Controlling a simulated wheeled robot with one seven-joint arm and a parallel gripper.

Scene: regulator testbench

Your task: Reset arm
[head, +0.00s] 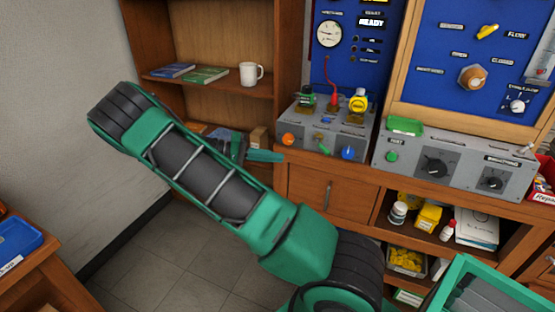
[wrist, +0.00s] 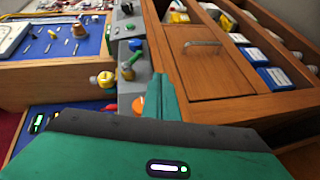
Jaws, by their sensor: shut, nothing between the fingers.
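My green arm reaches across the head view, bent up to the left. My gripper (head: 264,156) shows there in front of the wooden bench, left of the grey control box (head: 309,134). In the wrist view my gripper (wrist: 160,87) has its green fingers together, with nothing between them. An orange knob (wrist: 142,104) of the control box lies just behind the fingertips in that picture. I cannot tell how far apart they are, but no contact shows.
A shelf (head: 197,79) with books and a white mug (head: 250,74) stands behind my arm. A second grey box (head: 456,165) with dials is on the bench at right. A blue tray (head: 17,240) lies at far left. The tiled floor (head: 165,262) between is clear.

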